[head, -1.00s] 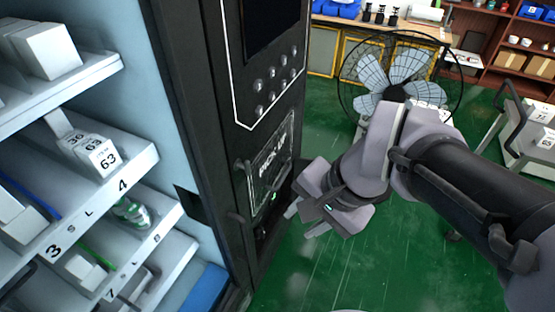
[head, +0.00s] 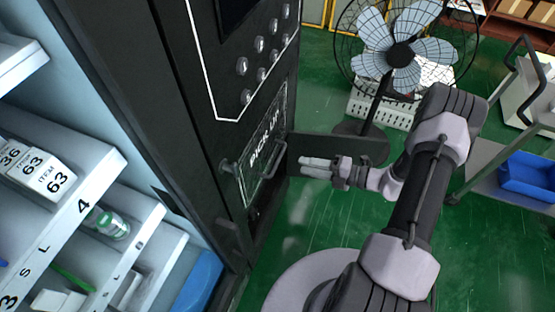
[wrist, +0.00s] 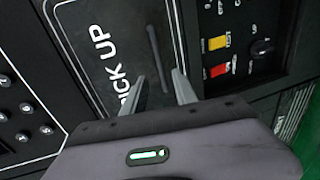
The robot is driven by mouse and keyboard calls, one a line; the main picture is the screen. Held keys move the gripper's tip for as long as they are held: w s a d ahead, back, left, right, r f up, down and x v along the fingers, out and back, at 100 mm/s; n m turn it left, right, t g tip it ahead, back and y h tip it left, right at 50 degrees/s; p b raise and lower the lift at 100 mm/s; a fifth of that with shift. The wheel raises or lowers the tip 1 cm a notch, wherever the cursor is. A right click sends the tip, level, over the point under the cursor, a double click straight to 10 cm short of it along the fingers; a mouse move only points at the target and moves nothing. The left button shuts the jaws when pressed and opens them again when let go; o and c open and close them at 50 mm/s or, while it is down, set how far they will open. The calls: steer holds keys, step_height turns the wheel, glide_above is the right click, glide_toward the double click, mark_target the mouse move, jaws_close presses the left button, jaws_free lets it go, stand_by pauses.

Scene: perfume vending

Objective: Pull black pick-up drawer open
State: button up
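The black pick-up drawer (head: 255,165) is in the front of the black vending machine, with white "PICK UP" lettering. It looks shut, flush with the front. Its dark handle (head: 278,164) stands on the right part of the drawer in the head view. The drawer front (wrist: 128,25) and the handle bar (wrist: 158,52) also show in the wrist view. My gripper (head: 308,167) is open and empty, fingers pointing at the handle, a short gap to its right. In the wrist view my gripper (wrist: 158,76) has its fingertips on either side of the handle's near end in the picture.
A dark flat panel (head: 350,146) juts out from the machine behind my gripper. Yellow (wrist: 217,43) and red (wrist: 220,70) switches lie right of the drawer. Open shelves (head: 85,190) with boxes are at left. A fan (head: 400,55) stands behind. Green floor is free around my arm.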

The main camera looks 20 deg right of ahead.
mark_target(278, 159)
steer(key=b+x, duration=0.2)
steer(key=x, duration=0.8)
steer(key=shift+w+a, duration=0.15)
steer(key=shift+a, duration=0.05)
jaws_close()
stand_by(0.8)
